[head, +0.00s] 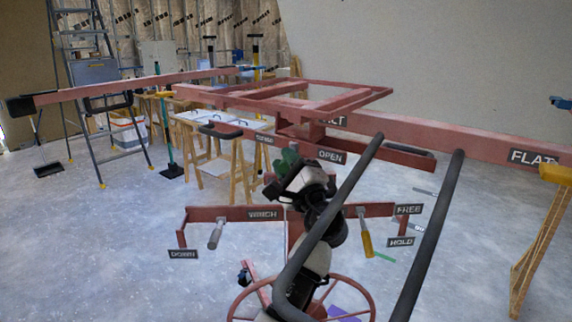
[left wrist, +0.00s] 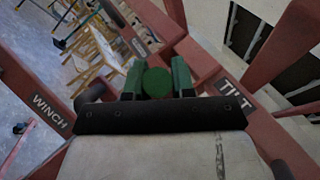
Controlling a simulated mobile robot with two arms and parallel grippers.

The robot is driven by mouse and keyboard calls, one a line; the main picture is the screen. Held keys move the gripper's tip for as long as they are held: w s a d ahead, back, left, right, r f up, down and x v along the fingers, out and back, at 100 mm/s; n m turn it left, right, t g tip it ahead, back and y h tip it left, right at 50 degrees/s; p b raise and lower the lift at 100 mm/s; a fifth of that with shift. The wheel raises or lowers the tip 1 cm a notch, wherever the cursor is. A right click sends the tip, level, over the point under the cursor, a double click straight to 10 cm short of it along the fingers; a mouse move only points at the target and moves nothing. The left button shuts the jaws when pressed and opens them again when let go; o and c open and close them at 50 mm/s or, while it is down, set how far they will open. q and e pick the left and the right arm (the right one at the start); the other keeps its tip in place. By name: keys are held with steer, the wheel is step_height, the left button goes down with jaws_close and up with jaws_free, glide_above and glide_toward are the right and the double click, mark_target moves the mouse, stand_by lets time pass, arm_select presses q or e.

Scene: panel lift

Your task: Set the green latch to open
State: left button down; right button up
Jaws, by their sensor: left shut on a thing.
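The green latch (head: 288,156) is on the red lift frame, between a small label on its left that is hard to read and the OPEN label (head: 330,157) on its right. In the left wrist view the round green end of the latch (left wrist: 157,82) sits between the two fingers. My left gripper (head: 283,172) is shut on the latch, and it also shows in the left wrist view (left wrist: 158,88). The gripper hides part of the latch in the head view, so its exact setting is hard to tell. My right gripper is out of view.
The red WINCH bar (head: 318,212) with a grey handle (head: 216,234) and a yellow handle (head: 366,238) is below. A red wheel (head: 240,300) is at the bottom. The long FLAT beam (head: 455,139) extends right. Sawhorses (head: 205,165) and a ladder (head: 92,100) stand behind.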

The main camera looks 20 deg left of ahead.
arm_select(q)
steer(key=c, duration=0.9)
jaws_free()
steer(key=shift+c, duration=0.2)
